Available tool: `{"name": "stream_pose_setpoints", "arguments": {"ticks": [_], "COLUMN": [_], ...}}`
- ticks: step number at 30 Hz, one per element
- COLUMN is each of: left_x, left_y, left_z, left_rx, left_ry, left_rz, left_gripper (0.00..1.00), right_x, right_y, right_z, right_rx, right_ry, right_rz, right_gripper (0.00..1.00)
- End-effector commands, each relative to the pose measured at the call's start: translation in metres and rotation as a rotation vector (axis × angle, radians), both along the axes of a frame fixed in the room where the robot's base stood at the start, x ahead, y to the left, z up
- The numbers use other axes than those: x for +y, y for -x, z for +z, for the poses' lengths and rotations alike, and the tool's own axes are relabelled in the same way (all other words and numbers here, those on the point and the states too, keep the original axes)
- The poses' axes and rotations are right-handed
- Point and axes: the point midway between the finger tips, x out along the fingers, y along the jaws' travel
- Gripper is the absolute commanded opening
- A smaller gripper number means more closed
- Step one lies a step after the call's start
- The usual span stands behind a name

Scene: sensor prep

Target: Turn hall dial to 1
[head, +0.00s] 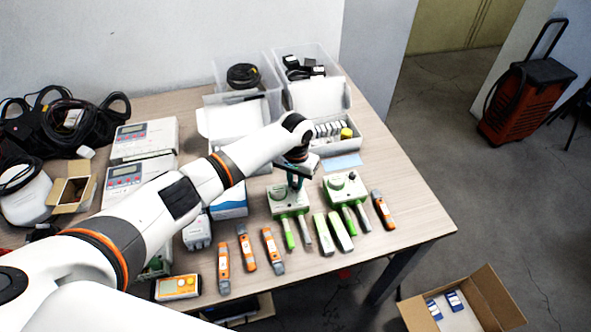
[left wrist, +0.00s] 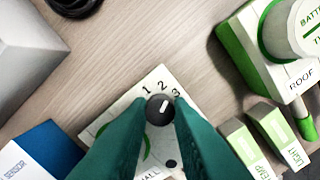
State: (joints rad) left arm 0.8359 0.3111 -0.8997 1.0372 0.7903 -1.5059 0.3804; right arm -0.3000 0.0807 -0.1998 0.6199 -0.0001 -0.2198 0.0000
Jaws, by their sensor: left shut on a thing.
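The hall box (head: 287,204), pale green and white with probes in front, stands on the table in the head view. In the left wrist view its panel (left wrist: 105,118) shows a partly hidden "HALL" label and the numbers 1, 2 and 3 around a small dark dial (left wrist: 160,110). The dial's white mark leans up and right, roughly between 2 and 3. My left gripper (head: 296,184) is above the box, pointing down. Its teal fingers (left wrist: 160,118) are shut on the dial from both sides. My right gripper is not in view.
A similar roof box (head: 345,188) stands close on the right, also seen in the wrist view (left wrist: 254,50). Orange testers (head: 223,268) and pale green sensors (head: 341,232) lie along the front. Open white boxes and clear bins (head: 245,75) stand behind.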

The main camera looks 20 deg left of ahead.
Motion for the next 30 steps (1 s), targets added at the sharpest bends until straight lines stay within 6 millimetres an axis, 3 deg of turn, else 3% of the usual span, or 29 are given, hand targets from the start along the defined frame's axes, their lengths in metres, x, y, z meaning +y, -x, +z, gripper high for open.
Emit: {"name": "stream_pose_setpoints", "arguments": {"ticks": [1,12,30], "left_x": [-0.002,-0.001,-0.001], "left_y": [0.001,0.001,0.000], "left_z": [0.007,0.005,0.002], "left_rx": [0.003,0.002,0.001], "left_ry": [0.003,0.001,0.001], "left_rz": [0.044,0.397,0.927], "left_gripper": [0.00,0.00,0.00], "right_x": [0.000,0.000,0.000], "right_y": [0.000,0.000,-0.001], "right_z": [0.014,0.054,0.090], "right_rx": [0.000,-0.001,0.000], "right_ry": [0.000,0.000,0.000], "right_rz": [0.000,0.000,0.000], "right_gripper": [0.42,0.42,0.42]}}
